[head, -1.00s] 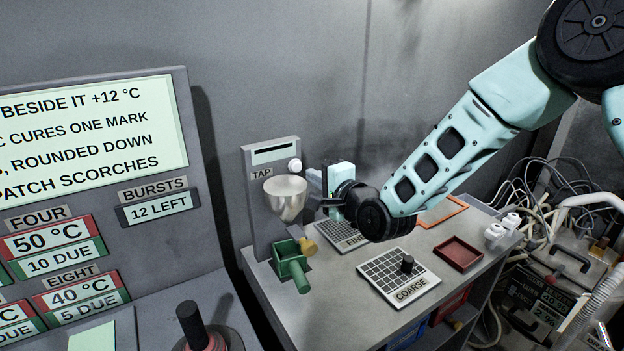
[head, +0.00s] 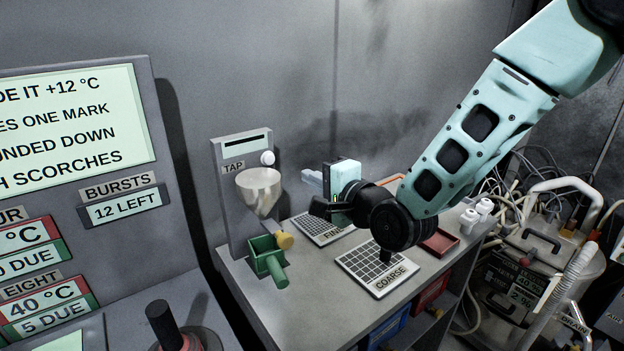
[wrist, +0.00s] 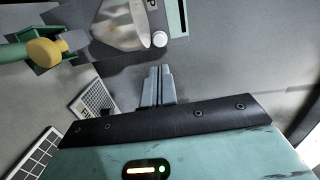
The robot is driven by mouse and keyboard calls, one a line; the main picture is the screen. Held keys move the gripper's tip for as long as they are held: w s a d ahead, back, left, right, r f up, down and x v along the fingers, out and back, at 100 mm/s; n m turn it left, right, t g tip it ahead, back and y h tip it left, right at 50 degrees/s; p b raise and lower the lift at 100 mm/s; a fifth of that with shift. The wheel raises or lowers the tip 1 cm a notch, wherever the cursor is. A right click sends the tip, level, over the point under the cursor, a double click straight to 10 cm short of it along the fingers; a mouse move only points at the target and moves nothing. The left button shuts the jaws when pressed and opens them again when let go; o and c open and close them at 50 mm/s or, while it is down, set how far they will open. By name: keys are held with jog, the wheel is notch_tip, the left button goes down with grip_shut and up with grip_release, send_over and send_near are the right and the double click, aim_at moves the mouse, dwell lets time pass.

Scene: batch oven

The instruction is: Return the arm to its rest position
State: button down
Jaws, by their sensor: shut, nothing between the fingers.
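My gripper (head: 314,180) is above the grey counter, to the right of the metal funnel (head: 260,190) on the TAP stand (head: 228,190). In the wrist view its two grey fingers (wrist: 157,85) are together with nothing between them. My arm reaches in from the upper right. The fingers are apart from the funnel and the white knob (head: 267,158). The FINE grid (head: 318,229) and the COARSE grid (head: 372,267) lie on the counter below, and my wrist hides part of the space over them.
A green scoop-like holder (head: 266,262) with a yellow knob (head: 285,240) sits below the funnel. A red tray (head: 441,242) and white bottles (head: 476,214) are at the counter's right. Cables and a machine (head: 530,270) stand beyond it. A black-handled lever (head: 163,325) rises at bottom left.

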dwell(0.3)
jog(key=s+d+f+n+g+h, duration=0.1)
jog(key=s+f+n+g+h, duration=0.1)
jog(key=s+n+g, duration=0.45)
jog(key=s+d+f+n+g+h, duration=0.1)
jog(key=s+d+f+n+h, duration=0.2)
jog(key=s, duration=0.6)
jog(key=s+d+n+g+h, duration=0.2)
jog(key=s+d+n+g, duration=0.1)
jog(key=s, duration=0.5)
jog(key=s+d+n+g+h, duration=0.2)
jog(key=s+d+n, duration=0.3)
jog(key=s, duration=0.4)
jog(key=shift+n+g+h, duration=0.3)
jog(key=shift+n+g, duration=0.15)
jog(key=shift+g, duration=0.1)
jog(key=shift+d+r, duration=0.1)
